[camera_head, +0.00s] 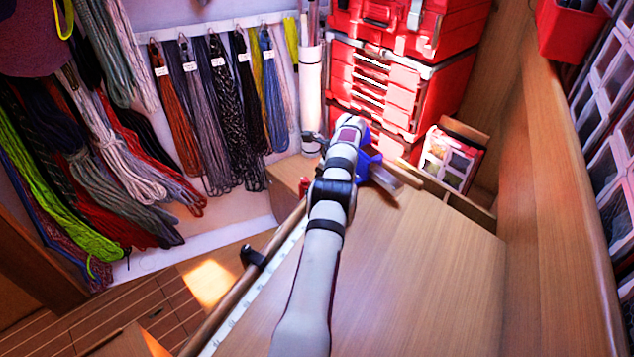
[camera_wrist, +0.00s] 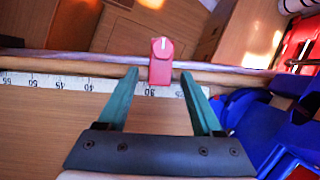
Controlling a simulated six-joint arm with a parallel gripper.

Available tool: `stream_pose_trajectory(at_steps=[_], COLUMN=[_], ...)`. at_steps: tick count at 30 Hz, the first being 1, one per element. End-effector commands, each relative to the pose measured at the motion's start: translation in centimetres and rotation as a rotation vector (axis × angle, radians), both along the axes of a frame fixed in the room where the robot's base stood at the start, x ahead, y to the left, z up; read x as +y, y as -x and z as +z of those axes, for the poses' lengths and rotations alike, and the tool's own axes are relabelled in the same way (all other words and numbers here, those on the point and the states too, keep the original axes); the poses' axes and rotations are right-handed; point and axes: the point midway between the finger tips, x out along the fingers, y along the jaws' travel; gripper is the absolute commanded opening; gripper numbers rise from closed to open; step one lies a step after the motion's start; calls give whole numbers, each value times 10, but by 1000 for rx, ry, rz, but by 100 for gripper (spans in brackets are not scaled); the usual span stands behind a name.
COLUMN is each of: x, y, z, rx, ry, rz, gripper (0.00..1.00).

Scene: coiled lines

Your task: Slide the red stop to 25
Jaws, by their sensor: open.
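The red stop (camera_wrist: 161,62), a small block with a white mark on top, sits on the wooden rail (camera_wrist: 90,69) in the wrist view. A white scale (camera_wrist: 60,82) runs along the rail, its numbers falling to the right. The stop is by the 30 mark. My gripper (camera_wrist: 158,76) is open, with one green finger on each side of the stop's lower end and gaps on both sides. In the head view a small red piece (camera_head: 304,186), apparently the stop, shows left of my arm. My fingers are hidden there.
A blue object (camera_wrist: 245,108) is close to the right finger in the wrist view. A black bracket (camera_head: 252,257) is on the rail's near part. Red toolboxes (camera_head: 375,85) stand behind, and coiled lines (camera_head: 215,110) hang at left. The wooden top (camera_head: 430,275) right of my arm is clear.

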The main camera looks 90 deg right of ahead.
Motion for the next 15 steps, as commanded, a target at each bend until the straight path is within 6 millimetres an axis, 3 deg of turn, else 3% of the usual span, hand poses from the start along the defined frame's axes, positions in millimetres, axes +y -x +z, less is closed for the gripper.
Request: stream_pose_trajectory(at_steps=[5, 15], x=[2, 20], y=[7, 42], z=[17, 113], rx=[0, 1], ry=[2, 3], rz=[-1, -2], gripper=[68, 68])
